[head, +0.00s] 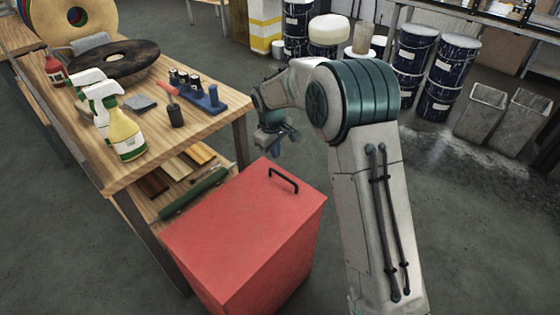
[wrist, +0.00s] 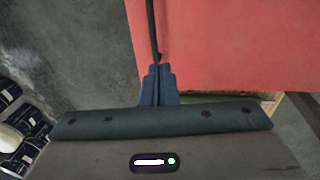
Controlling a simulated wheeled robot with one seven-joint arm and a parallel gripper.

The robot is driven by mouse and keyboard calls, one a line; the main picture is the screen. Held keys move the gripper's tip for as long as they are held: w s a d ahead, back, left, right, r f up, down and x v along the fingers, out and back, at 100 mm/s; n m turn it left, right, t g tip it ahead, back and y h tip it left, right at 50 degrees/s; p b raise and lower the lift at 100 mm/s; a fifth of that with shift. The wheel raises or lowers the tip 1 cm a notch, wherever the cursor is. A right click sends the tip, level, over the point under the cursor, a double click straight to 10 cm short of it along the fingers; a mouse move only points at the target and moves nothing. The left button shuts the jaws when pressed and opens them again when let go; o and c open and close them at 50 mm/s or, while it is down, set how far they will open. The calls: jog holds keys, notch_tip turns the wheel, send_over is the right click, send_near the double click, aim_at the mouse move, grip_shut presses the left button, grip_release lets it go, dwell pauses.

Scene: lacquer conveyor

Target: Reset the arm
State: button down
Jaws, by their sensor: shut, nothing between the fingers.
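My gripper (head: 288,137) hangs at the end of my bent arm, fingers pointing down, near the far edge of a red box in the head view. In the wrist view its blue fingers (wrist: 158,84) are together with nothing between them. The red box (head: 245,220) stands on the floor and has a black handle (head: 284,181) on its top. The box's red surface (wrist: 235,45) fills the upper right of the wrist view. A thin dark bar, likely the handle, shows beyond the fingertips; I cannot tell whether they touch it.
A wooden workbench (head: 190,137) on the left holds spray bottles (head: 126,135), a dark disc (head: 115,60) and a blue tool holder (head: 204,100). Its lower shelf holds boards and a green roll (head: 195,193). Blue drums (head: 448,75) and grey bins (head: 482,112) stand behind at right.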

jog(key=s+d+r+m+p, duration=0.2)
jog(key=s+d+r+m, duration=0.1)
jog(key=s+d+r, duration=0.5)
jog(key=s+d+r+m+p, duration=0.2)
jog(key=s+d+r, duration=0.3)
jog(key=r, duration=0.5)
jog(key=s+d+r+m+p, duration=0.1)
jog(key=s+d+m+p, duration=0.1)
jog(key=s, duration=0.7)
jog(key=s+d+r+m+t+p, duration=0.1)
jog(key=s+d+r+m+p, duration=0.1)
jog(key=s, duration=0.8)
jog(key=shift+d+m+y, duration=0.4)
jog(key=shift+d+m, duration=0.4)
jog(key=shift+d, duration=0.45)
